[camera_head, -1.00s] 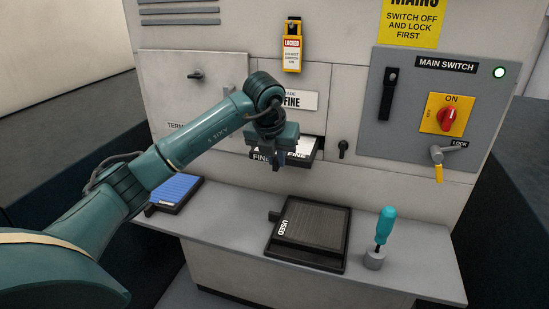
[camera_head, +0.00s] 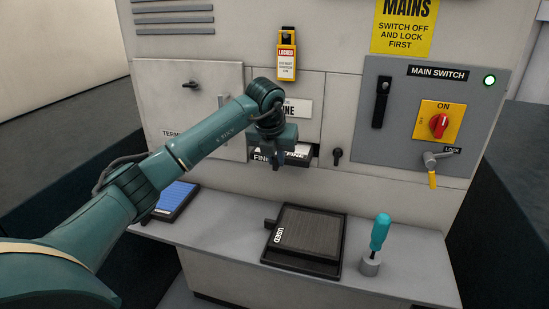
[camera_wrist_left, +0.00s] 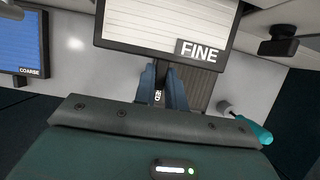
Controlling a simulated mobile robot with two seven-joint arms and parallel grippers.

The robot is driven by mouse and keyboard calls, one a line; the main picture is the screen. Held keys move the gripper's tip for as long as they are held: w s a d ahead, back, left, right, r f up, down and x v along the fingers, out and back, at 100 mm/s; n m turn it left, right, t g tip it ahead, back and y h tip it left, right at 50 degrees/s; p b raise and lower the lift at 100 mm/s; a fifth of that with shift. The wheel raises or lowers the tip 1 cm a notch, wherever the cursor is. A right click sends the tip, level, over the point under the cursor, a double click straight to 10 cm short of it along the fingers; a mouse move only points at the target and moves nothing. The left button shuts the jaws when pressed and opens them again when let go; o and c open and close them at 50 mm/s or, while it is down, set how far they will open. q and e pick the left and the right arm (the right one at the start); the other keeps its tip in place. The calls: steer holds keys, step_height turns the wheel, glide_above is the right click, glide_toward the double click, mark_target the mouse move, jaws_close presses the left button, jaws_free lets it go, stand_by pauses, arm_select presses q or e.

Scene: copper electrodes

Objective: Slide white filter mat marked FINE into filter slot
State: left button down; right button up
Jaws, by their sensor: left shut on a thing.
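The white filter mat marked FINE (camera_head: 295,154) has a dark frame and lies roughly level at the filter slot (camera_head: 315,152) in the cabinet front. Its front part sticks out; how deep its back edge sits is hidden. My left gripper (camera_head: 279,160) is shut on the mat's front tab and partly covers the label. In the left wrist view the fingers (camera_wrist_left: 164,86) close on the tab below the mat (camera_wrist_left: 165,20), with its FINE label facing up. My right gripper is not in view.
A dark-framed mat marked USED (camera_head: 310,235) lies on the shelf (camera_head: 220,225). A blue COARSE mat (camera_wrist_left: 20,40) lies left. A teal screwdriver (camera_head: 380,232) stands in a holder at right. A black knob (camera_head: 337,155) sits beside the slot; the switch panel (camera_head: 400,130) is further right.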

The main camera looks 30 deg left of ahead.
arm_select(q)
steer(key=shift+w+a+r+p, duration=0.1)
steer(key=shift+w+a+p, duration=0.05)
steer(key=shift+w, duration=0.45)
steer(key=shift+w+a+p, duration=0.1)
steer(key=shift+w+p, duration=0.05)
steer(key=shift+w, duration=0.4)
steer(key=shift+w+a+p, duration=0.15)
steer(key=shift+w+a, duration=0.05)
steer(key=shift+w, duration=0.45)
steer(key=shift+w+a+p, duration=0.15)
steer(key=shift+w, duration=0.5)
steer(key=shift+s, duration=0.1)
steer(key=shift+s+d, duration=0.15)
steer(key=shift+s, duration=0.35)
steer(key=shift+w, duration=0.1)
